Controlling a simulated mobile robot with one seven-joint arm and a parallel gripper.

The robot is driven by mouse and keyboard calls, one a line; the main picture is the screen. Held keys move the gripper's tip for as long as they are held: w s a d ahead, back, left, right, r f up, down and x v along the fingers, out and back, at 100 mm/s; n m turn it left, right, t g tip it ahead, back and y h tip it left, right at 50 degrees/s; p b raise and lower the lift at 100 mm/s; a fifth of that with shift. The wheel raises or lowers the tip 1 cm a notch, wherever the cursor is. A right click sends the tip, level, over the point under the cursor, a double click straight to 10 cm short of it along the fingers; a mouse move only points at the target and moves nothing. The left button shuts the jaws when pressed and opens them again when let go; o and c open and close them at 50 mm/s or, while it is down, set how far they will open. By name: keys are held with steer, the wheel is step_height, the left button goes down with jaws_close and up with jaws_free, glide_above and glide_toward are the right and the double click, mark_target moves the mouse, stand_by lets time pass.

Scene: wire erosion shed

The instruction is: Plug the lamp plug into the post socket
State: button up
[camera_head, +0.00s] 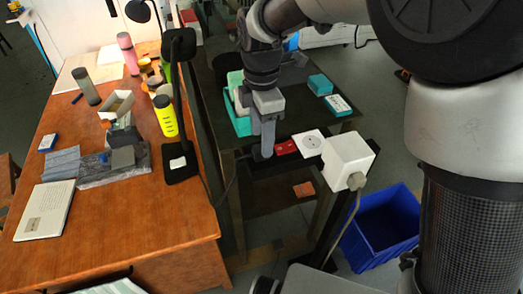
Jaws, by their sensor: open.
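A black desk lamp (180,110) stands on the orange wooden desk, with its base (181,166) near the desk's right edge. A dark cord runs from the lamp over the edge toward a small dark plug (258,156) on the dark bench. My gripper (264,150) points down at the plug with its jaws open; the fingers hide part of it, and I cannot tell whether they touch it. To the right is a white square socket plate (311,144) with a round face. Beside it is a white box (348,155) with a beige plug and cable (356,183) at its front.
A red item (286,147) lies between my gripper and the socket plate. Teal boxes (320,84) and a teal tray (238,118) stand farther back. A blue crate (382,228) sits on the floor at right. The desk holds a yellow bottle (165,116) and several other items.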

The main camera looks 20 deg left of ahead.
step_height(320, 180, down, 5)
steer(key=shift+w+a+r, duration=0.1)
steer(key=shift+a+r, duration=0.05)
steer(key=c, duration=1.1)
steer(key=shift+r, duration=0.1)
step_height(320, 180, up, 10)
steer(key=shift+p, duration=0.35)
